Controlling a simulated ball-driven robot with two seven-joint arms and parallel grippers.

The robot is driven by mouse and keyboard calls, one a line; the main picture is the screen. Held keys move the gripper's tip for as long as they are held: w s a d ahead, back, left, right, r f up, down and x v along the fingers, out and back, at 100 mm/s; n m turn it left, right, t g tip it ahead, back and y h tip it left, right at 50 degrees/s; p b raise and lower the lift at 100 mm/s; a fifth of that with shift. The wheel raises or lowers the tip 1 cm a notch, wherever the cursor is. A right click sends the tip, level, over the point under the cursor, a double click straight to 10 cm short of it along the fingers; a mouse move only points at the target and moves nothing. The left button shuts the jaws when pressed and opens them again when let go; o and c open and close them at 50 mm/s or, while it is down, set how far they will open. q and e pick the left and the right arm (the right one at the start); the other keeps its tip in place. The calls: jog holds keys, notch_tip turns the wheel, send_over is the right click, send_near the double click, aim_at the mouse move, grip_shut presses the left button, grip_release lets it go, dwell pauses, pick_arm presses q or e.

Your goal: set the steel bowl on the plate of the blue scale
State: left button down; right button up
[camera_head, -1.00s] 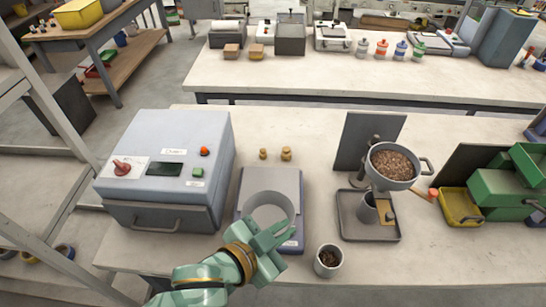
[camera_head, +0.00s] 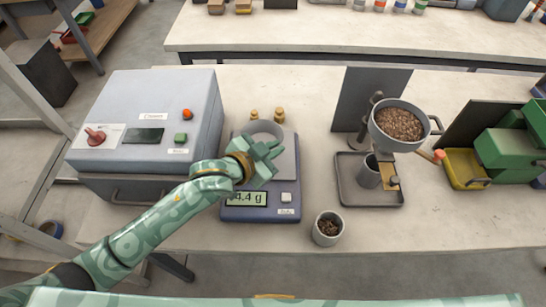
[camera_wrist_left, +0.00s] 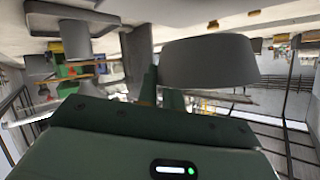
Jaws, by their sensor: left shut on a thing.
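The steel bowl (camera_head: 262,127) is a round grey dish, partly hidden behind my left gripper (camera_head: 272,148). The gripper is shut on the bowl's near side. The bowl also shows in the left wrist view (camera_wrist_left: 208,62), at the fingers (camera_wrist_left: 170,98). The blue scale (camera_head: 240,213) stands right of the big grey-blue machine, with its grey plate (camera_head: 288,168) under the gripper. The bowl appears over the plate's back part; whether it touches the plate I cannot tell. The scale's display, partly covered, ends in "4.4 g". My right gripper is out of view.
Two brass weights (camera_head: 279,115) stand just behind the scale. The grey-blue machine (camera_head: 150,100) is close on the left. A cup of pellets (camera_head: 327,229) stands at the front right. A tray (camera_head: 384,198) and pellet hopper (camera_head: 400,142) are further right.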

pick_arm(q)
jog(key=shift+w+f, duration=0.25)
jog(key=shift+f, duration=0.05)
jog(key=f, duration=0.1)
jog(key=f+b, duration=0.1)
jog(key=f, duration=0.1)
jog(key=shift+w+f+b, duration=0.25)
jog(key=shift+f+b, duration=0.1)
jog(key=shift+b, duration=0.05)
jog(key=shift+r, duration=0.15)
jog(key=c, duration=1.5)
grip_release()
jog(key=shift+c, duration=0.2)
